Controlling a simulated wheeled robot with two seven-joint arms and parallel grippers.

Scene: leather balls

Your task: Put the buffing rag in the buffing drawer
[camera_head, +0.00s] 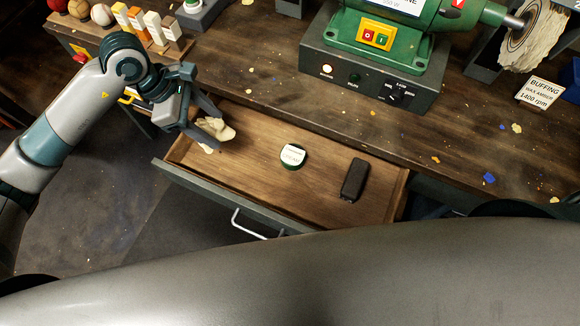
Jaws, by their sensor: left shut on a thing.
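The buffing rag (215,129) is a crumpled cream cloth. My left gripper (210,122) is shut on it, at the left end of the open drawer (240,140). The rag shows over the drawer's left part; I cannot tell whether it touches the drawer floor. The drawer is pulled out from under the bench, with a wooden inside, a grey front and a metal handle (248,226). My right gripper is not in view.
In the drawer lie a round green tin (293,156) with a pale label and a dark block (354,179). A green buffing machine (385,40) stands on the bench (270,75) behind. Balls (102,14) and several wax bars (155,28) sit at upper left.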

